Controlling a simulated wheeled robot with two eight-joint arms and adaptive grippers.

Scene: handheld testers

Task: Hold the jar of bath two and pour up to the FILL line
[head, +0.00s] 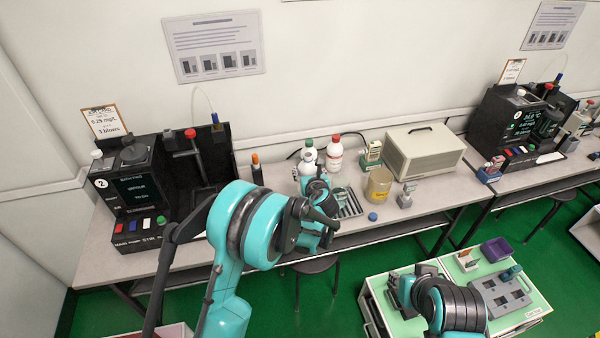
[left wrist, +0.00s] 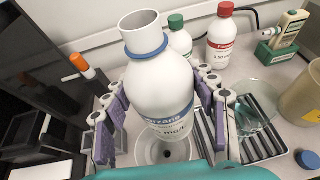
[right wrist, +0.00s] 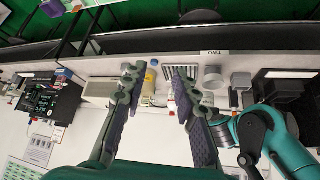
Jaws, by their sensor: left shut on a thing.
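The left gripper (head: 318,205) is shut on a white bottle (left wrist: 160,85) with a blue collar and a blue-printed label. Its purple finger pads press on both sides in the left wrist view (left wrist: 160,112). The bottle's neck has no cap. Below it is a white round fitting (left wrist: 165,152) with a dark centre; I cannot tell if they touch. A clear glass vessel (left wrist: 252,112) stands to the right; I cannot tell if it is the jar. The black station marked 2 (head: 130,185) is at the left. No FILL line is readable. The right gripper (right wrist: 160,78) is open and empty.
Green-capped (left wrist: 178,38) and red-capped bottles (left wrist: 221,38) stand behind. A slotted tray (head: 348,203), a yellowish beaker (head: 379,185) and a blue cap (head: 372,217) lie to the right. A beige case (head: 425,150) stands at the back. A green-topped cart (head: 520,310) is in front.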

